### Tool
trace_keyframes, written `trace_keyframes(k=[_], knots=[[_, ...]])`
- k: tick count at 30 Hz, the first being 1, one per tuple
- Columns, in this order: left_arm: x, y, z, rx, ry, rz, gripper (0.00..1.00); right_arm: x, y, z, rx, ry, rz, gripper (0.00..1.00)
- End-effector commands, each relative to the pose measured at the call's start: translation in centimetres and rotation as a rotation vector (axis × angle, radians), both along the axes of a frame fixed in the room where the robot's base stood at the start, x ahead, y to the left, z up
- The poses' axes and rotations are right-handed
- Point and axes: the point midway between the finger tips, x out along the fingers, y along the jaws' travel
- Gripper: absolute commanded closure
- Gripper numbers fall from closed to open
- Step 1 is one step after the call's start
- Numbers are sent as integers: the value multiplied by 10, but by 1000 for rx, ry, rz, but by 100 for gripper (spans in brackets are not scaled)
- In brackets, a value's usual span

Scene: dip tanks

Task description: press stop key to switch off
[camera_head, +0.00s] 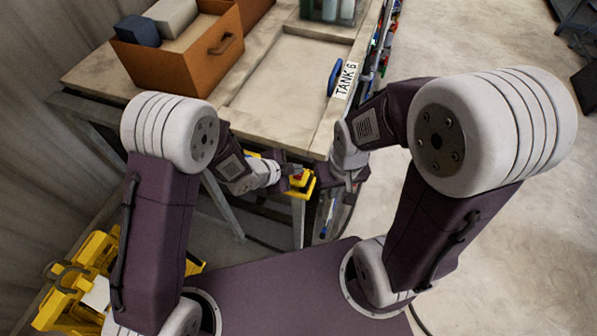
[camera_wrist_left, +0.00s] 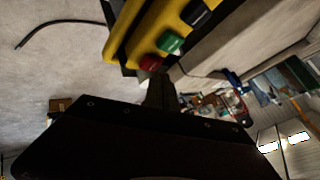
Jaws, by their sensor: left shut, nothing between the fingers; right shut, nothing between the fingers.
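The yellow control box (camera_head: 304,189) is at the front edge of the bench, with a bit of red on its top in the head view. In the left wrist view the yellow box (camera_wrist_left: 148,30) carries a red key (camera_wrist_left: 151,62), a green key (camera_wrist_left: 170,42) and a dark key (camera_wrist_left: 198,13) in a row. My left gripper (camera_head: 290,170) is shut and empty, right at the box. In the left wrist view its dark fingers (camera_wrist_left: 160,92) end close to the red key; I cannot tell if they touch it. My right gripper (camera_head: 348,183) is shut and empty, right of the box.
The bench (camera_head: 275,132) holds an orange-brown bin (camera_head: 190,65) with blocks in it at the back left. A "TANK 6" label (camera_head: 346,80) and a blue round part (camera_head: 335,77) are on the bench's right side. Open floor (camera_head: 480,220) lies to the right.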

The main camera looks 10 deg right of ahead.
Motion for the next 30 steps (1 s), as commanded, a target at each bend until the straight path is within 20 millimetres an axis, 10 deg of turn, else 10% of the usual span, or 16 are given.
trace_keyframes(k=[30], knots=[[0, 0, 57, -1, 0, -1, 100, 0, 0, 47, 0, 0, 0, 100]])
